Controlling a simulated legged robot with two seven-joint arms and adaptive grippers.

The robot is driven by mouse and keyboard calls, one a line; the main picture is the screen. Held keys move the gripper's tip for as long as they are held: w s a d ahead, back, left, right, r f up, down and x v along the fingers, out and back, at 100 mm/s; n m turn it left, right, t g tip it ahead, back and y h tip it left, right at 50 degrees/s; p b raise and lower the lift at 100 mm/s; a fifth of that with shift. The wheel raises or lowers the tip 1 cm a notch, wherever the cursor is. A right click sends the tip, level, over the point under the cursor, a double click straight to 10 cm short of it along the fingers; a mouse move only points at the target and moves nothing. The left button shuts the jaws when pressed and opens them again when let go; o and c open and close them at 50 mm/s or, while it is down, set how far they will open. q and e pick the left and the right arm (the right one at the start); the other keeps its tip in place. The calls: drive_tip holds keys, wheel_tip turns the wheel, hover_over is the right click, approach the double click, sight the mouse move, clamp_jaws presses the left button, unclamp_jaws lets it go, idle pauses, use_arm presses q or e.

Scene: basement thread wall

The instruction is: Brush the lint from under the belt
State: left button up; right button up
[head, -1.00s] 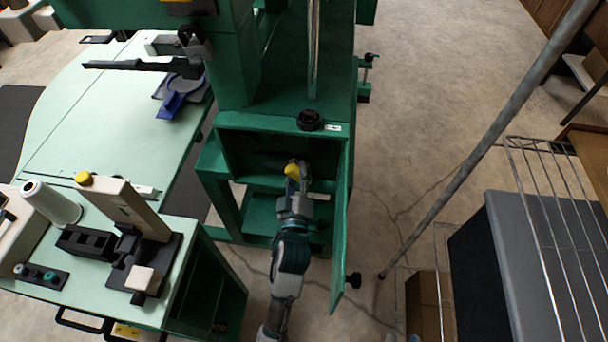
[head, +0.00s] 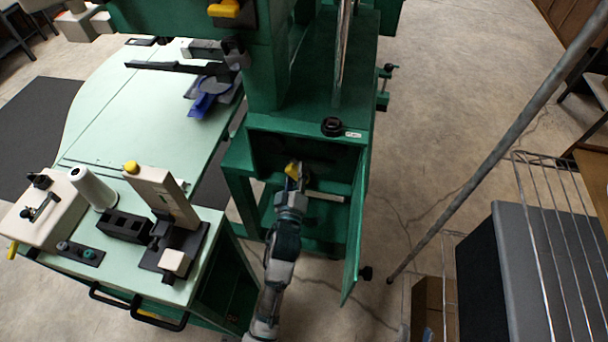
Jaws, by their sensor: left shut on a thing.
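A green cabinet (head: 262,127) under the machine column stands open, its green door (head: 356,240) swung out to the right. My left gripper (head: 295,178) is inside the opening, shut on a small yellow-ended thing (head: 291,170). The bristles of a brush cannot be made out. A pale bar (head: 325,197) lies just right of the gripper inside the cabinet. The belt and any lint cannot be made out in the dark interior. A blue dustpan-like thing (head: 205,103) lies on the pale green table. My right gripper is not in view.
The pale green table (head: 110,120) at left carries a thread cone (head: 93,188) and small machine fittings. A slanted grey pole (head: 480,165) and a wire rack (head: 550,200) stand at right. Bare floor lies between the door and the pole.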

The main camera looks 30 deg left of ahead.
sight(282, 162)
use_arm(q)
drive_tip(key=shift+s+a, duration=0.1)
drive_tip(key=shift+a, duration=0.65)
drive_tip(key=shift+s+a+r+p, duration=0.1)
drive_tip(key=shift+s+a+p, duration=0.05)
drive_tip(key=shift+a+p, duration=0.35)
drive_tip(key=shift+s+a+p, duration=0.15)
drive_tip(key=shift+a+p, duration=0.2)
drive_tip(key=shift+a, duration=0.2)
drive_tip(key=shift+s+a, duration=0.15)
drive_tip(key=shift+a, duration=0.35)
drive_tip(key=shift+f, duration=0.2)
use_arm(e)
drive_tip(key=r, duration=0.3)
drive_tip(key=shift+a+r+t, duration=0.2)
drive_tip(key=shift+r+t, duration=0.05)
drive_tip(key=shift+t, duration=0.05)
use_arm(q)
drive_tip(key=p+v, duration=0.2)
drive_tip(key=v, duration=0.4)
drive_tip(key=shift+r, duration=0.3)
use_arm(e)
drive_tip(key=shift+s+r+y, duration=0.1)
drive_tip(key=shift+r+y, duration=0.2)
drive_tip(key=shift+r, duration=1.15)
use_arm(q)
drive_tip(key=shift+s+a, duration=0.1)
